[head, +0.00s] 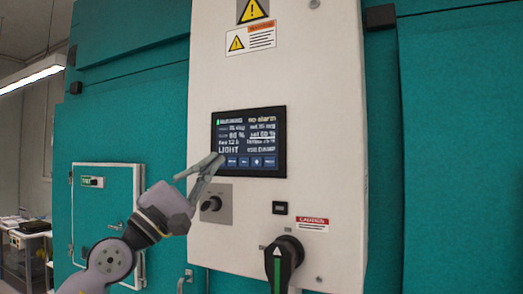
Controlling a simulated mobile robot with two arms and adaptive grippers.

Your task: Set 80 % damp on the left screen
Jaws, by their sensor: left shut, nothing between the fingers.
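The screen (262,146) is a dark panel with white text, set in a tall white cabinet front. A row reading about 60 % with a set value of about 60 % shows mid-screen, but the digits are small and blurred. A row of small blue buttons (257,162) runs along the screen's bottom. My left gripper (217,161) is shut and empty, its fingertips at the screen's lower left corner. I cannot tell whether they touch the glass. My right gripper is not in view.
Below the screen are a black knob (211,203) on a grey plate, a small black plate (280,208) and a large black rotary handle (283,262). Teal chamber walls (455,150) flank the white cabinet (335,120). A small teal door (103,210) is at left.

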